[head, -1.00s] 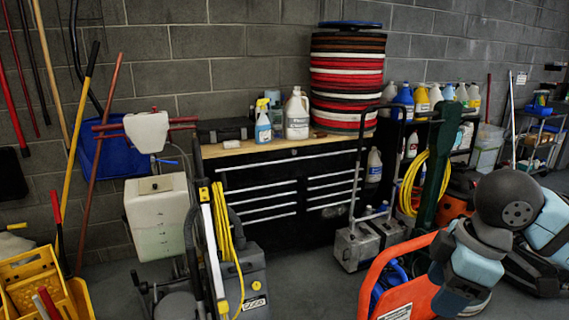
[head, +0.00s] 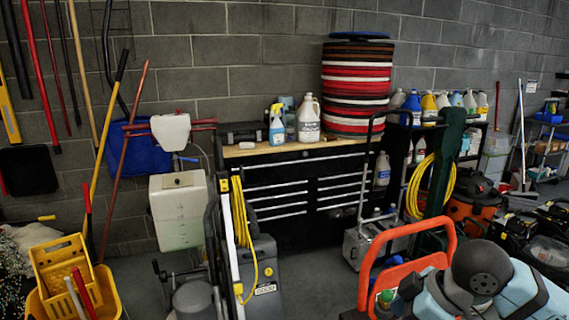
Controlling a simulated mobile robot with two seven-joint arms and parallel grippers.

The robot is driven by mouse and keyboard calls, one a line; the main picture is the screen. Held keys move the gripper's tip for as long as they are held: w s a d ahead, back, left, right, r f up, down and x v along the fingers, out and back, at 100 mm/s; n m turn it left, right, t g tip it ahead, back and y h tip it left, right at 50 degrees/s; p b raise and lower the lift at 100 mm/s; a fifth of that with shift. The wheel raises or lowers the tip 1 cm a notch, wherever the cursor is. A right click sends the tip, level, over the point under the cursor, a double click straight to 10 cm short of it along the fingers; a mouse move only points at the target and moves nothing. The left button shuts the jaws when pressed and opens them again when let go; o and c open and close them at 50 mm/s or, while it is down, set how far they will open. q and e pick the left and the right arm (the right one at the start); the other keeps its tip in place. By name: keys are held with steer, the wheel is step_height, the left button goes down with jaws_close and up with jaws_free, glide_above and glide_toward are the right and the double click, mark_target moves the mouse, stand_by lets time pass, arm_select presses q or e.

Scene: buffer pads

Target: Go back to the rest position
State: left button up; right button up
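My arm (head: 490,280) shows at the lower right of the head view, with a dark round joint and light blue links. Its gripper is outside the frame. My other arm and its gripper are not in view. A tall stack of round buffer pads (head: 356,90) in red, black, white and brown, with a blue one on top, stands on the right part of the wooden top of a black tool chest (head: 290,190).
A spray bottle (head: 277,126) and a white jug (head: 308,120) stand left of the stack. An orange-framed cart (head: 405,265), a yellow mop bucket (head: 65,270) and a grey floor machine (head: 262,280) crowd the floor. Bare floor shows before the chest.

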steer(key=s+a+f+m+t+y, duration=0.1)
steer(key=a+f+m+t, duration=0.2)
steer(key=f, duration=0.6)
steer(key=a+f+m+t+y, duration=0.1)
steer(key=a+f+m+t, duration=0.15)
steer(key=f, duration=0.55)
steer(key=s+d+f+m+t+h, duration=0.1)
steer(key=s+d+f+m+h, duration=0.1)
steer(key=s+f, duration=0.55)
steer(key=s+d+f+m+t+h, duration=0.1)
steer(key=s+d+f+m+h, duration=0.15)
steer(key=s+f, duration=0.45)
arm_select(q)
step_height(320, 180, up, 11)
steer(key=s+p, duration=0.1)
steer(key=p, duration=1.1)
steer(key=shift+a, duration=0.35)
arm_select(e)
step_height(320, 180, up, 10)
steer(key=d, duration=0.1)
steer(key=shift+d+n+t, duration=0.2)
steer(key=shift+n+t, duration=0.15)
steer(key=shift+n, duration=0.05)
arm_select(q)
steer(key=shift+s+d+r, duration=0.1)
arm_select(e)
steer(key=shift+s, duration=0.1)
